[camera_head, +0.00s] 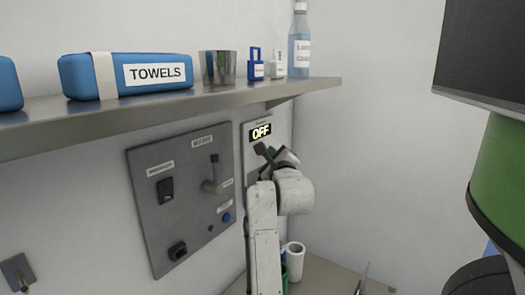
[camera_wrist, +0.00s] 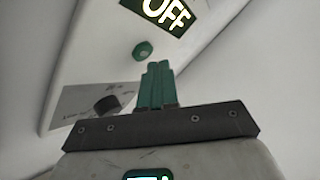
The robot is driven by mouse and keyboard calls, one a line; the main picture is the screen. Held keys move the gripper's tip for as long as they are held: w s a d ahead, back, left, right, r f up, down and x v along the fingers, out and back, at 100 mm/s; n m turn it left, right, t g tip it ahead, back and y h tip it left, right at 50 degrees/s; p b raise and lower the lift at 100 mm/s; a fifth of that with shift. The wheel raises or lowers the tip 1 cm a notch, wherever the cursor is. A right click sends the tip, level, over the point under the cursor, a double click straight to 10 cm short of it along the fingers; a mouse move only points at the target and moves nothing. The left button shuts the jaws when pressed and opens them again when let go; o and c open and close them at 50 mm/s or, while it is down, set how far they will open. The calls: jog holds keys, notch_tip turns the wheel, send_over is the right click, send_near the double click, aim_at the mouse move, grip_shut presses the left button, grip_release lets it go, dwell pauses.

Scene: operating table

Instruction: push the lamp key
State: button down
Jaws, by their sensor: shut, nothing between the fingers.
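A light panel (camera_head: 252,172) on the wall carries a lit display reading OFF (camera_head: 261,132). In the wrist view, the display (camera_wrist: 165,10) is at the top and a round green button (camera_wrist: 143,50) sits below it on the panel. I cannot read which control is marked as the lamp key. My gripper (camera_wrist: 157,68) has green fingers that are shut and empty. Their tips appear just below the green button in the wrist view; I cannot tell whether they touch the panel. In the head view, my arm covers the lower part of this panel.
A grey control panel (camera_head: 190,225) with a switch, a lever and a blue button is left of my arm. A steel shelf (camera_head: 150,112) above holds a blue TOWELS pack (camera_head: 115,75), a metal cup (camera_head: 218,67) and a bottle (camera_head: 299,45). A white cup (camera_head: 295,262) stands below.

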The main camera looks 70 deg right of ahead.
jog(key=shift+s+a, duration=0.3)
jog(key=shift+s, duration=0.65)
jog(key=shift+s+a, duration=0.25)
jog(key=shift+s, duration=0.7)
jog(key=shift+s+a, duration=0.3)
jog(key=shift+s, duration=0.65)
